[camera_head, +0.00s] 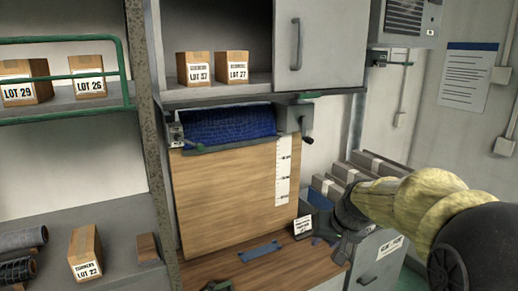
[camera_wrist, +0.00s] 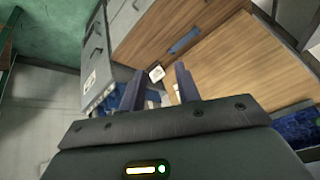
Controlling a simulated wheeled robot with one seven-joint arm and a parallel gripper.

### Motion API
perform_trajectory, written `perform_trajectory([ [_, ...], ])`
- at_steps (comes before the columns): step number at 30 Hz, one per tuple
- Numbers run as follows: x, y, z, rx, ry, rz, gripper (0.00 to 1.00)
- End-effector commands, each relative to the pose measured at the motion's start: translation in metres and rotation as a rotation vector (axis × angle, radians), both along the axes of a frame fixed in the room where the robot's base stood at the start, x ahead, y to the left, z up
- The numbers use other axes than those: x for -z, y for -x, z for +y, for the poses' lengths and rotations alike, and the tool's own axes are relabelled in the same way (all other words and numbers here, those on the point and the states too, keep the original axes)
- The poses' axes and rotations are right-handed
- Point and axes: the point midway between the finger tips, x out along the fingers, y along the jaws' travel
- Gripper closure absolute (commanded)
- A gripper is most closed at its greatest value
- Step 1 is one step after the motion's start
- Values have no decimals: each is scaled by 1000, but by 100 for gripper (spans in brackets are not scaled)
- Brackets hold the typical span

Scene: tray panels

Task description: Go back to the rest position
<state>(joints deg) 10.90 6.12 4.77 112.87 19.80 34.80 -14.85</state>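My gripper (camera_head: 318,232) hangs at the end of my yellow-sleeved arm, over the right end of the wooden bench top (camera_head: 225,268) in the head view. In the wrist view its two dark fingers (camera_wrist: 159,82) stand apart with a clear gap, so it is open. Nothing is visibly held between them. A small white card (camera_head: 303,225) on a dark stand is close beside the gripper; it also shows beyond the fingers in the wrist view (camera_wrist: 156,73). A blue strip (camera_head: 261,251) lies flat on the bench, left of the gripper; it also shows in the wrist view (camera_wrist: 185,40).
A wooden backboard (camera_head: 225,200) with a blue roll (camera_head: 230,128) above closes the bench's back. A shelf upright (camera_head: 152,120) and shelves with labelled boxes stand left. A grey cabinet (camera_head: 375,258) and grey boxes (camera_head: 352,172) stand right. A cupboard door (camera_head: 318,45) is above.

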Motion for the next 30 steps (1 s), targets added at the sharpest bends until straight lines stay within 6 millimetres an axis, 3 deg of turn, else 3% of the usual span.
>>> perform_trajectory([
  [3,43,43,5,-5,53,82,67],
  [9,102,119,9,-32,138,193,67],
  [12,123,152,10,-50,167,233,67],
  [15,134,172,11,-63,183,255,67],
  [30,138,178,11,-66,188,262,67],
])
